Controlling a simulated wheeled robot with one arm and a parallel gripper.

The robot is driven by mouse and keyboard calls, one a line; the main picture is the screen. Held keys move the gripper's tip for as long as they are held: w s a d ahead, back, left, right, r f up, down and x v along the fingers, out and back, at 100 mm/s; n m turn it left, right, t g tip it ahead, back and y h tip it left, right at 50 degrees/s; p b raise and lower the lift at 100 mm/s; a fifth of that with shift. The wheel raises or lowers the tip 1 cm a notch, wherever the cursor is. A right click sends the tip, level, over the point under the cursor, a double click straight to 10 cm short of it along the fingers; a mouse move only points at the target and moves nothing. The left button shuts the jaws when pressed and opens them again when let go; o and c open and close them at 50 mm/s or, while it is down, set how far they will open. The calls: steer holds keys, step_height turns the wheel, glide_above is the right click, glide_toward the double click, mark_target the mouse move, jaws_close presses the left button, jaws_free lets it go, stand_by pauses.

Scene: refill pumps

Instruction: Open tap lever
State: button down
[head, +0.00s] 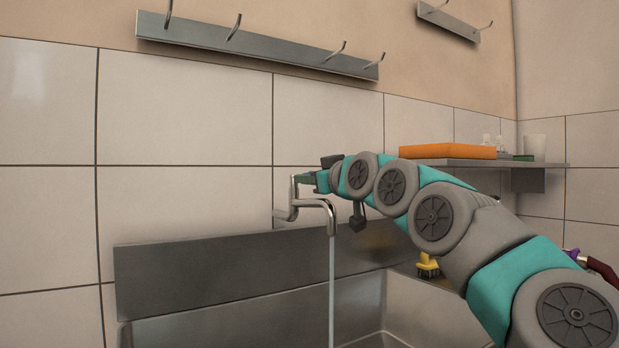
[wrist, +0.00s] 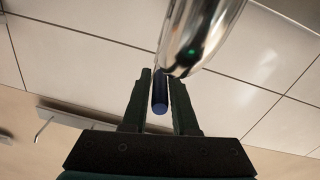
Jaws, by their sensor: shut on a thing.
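The chrome tap (head: 314,204) sticks out from the tiled wall over the sink, and a stream of water (head: 332,275) falls from its spout. My gripper (head: 308,179) is at the top of the tap. In the wrist view, the dark blue tap lever (wrist: 160,93) lies between the two fingers of my gripper (wrist: 161,100), which are shut on it. The shiny tap body (wrist: 203,35) shows beyond the fingers. In the head view the lever is mostly hidden by my gripper.
The metal sink (head: 200,275) with its backsplash lies below. A hook rail (head: 260,45) is on the wall above. To the right, a shelf (head: 545,164) holds an orange box (head: 447,151) and a white cup (head: 535,146). A yellow object (head: 427,266) sits behind my arm.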

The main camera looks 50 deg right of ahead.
steer(key=c, duration=0.7)
jaws_free()
steer(key=b+v, duration=0.1)
steer(key=v, duration=0.7)
steer(key=shift+b, duration=0.3)
steer(key=shift+w, duration=0.1)
